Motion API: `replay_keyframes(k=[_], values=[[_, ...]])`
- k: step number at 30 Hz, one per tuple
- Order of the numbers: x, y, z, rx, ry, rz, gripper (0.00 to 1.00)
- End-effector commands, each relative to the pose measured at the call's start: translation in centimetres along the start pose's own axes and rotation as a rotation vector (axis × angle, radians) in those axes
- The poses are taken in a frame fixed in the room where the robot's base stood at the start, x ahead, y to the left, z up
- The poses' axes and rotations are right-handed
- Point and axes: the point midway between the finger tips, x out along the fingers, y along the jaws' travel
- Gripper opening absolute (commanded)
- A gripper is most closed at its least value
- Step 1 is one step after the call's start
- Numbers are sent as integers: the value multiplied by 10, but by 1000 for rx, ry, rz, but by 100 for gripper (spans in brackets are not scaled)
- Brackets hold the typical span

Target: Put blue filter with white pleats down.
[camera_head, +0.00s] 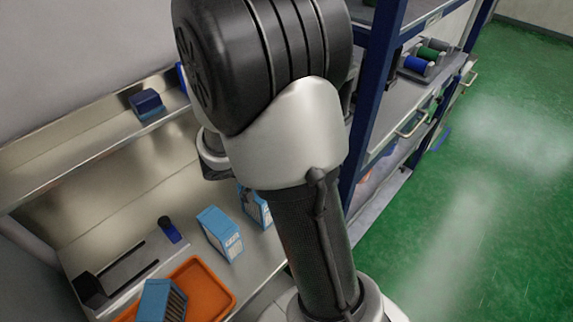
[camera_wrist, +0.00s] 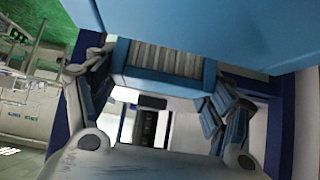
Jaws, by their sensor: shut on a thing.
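The blue filter with white pleats (camera_wrist: 165,58) fills the top of the wrist view, its pale pleats set in a blue frame. My gripper (camera_wrist: 158,88) is shut on it, with one finger at each side of the frame. In the head view my arm hides the gripper, and I cannot make out the held filter there for certain. A blue piece with grey ribs (camera_head: 162,300) sits in the orange tray (camera_head: 222,300) at the lower left.
A light blue box (camera_head: 220,233) stands on the metal bench right of the tray, with another blue item (camera_head: 256,206) partly behind my arm. A dark fixture (camera_head: 120,275) lies to the left. A dark blue block (camera_head: 147,104) sits on the upper shelf. A blue-framed rack (camera_head: 375,110) stands right.

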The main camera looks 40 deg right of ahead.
Motion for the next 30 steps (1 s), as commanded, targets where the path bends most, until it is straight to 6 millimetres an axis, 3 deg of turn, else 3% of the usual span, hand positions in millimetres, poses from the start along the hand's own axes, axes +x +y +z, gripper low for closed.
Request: replay_keyframes(k=[1,2,9,25,30], values=[[2,0,1,1,1,0,28],[1,0,1,0,0,0,76],[0,0,0,0,0,0,92],[-3,0,-3,-2,0,0,95],[-34,-2,-3,-2,1,-7,95]])
